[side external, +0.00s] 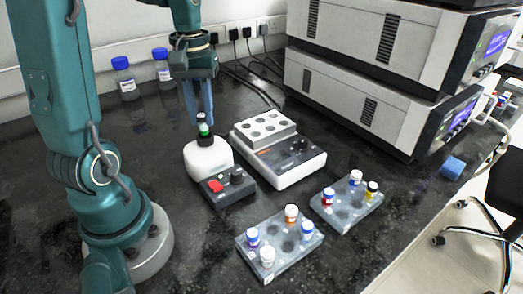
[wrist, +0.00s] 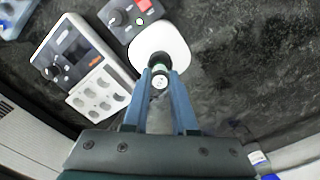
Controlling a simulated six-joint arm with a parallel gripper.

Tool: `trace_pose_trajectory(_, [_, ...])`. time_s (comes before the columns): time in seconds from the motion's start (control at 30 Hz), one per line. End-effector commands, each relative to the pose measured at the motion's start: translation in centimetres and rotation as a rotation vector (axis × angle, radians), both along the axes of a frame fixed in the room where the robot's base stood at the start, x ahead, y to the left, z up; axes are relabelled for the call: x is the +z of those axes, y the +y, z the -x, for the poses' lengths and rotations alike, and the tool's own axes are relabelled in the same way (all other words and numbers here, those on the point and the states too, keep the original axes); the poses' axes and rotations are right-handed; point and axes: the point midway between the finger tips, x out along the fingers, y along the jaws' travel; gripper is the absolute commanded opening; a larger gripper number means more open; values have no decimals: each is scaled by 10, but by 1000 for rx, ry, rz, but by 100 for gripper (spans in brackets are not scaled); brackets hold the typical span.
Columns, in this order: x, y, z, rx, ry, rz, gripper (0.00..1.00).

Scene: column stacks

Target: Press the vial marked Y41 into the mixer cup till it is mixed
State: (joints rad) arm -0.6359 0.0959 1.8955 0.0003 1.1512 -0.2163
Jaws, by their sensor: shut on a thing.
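The mixer (side external: 208,158) is a rounded white body with a dark cup (side external: 204,139) on top. My gripper (side external: 203,120) is above it, pointing down, shut on a vial (side external: 203,129) with a green band. The vial is upright at the cup; its lower end is hidden, so I cannot tell how deep it sits. In the wrist view, my gripper (wrist: 160,74) has its blue fingers on either side of the vial's pale cap (wrist: 160,82), over the white mixer (wrist: 161,46). The cap's marking is too small to read. A green light (wrist: 140,21) shows on the control box (wrist: 128,24).
The control box (side external: 228,190) with red button stands in front of the mixer. A white block-topped device (side external: 290,165) is close on the right. Two vial racks (side external: 280,262) (side external: 346,213) stand at front right. Blue-capped bottles (side external: 125,80) and stacked instruments (side external: 350,90) stand behind.

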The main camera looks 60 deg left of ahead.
Motion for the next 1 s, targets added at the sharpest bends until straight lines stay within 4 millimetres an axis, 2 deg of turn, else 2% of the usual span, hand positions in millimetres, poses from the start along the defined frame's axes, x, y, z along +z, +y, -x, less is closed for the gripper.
trace_pose_trajectory(1.0, [-8, 0, 0, 0, 0, 0, 0])
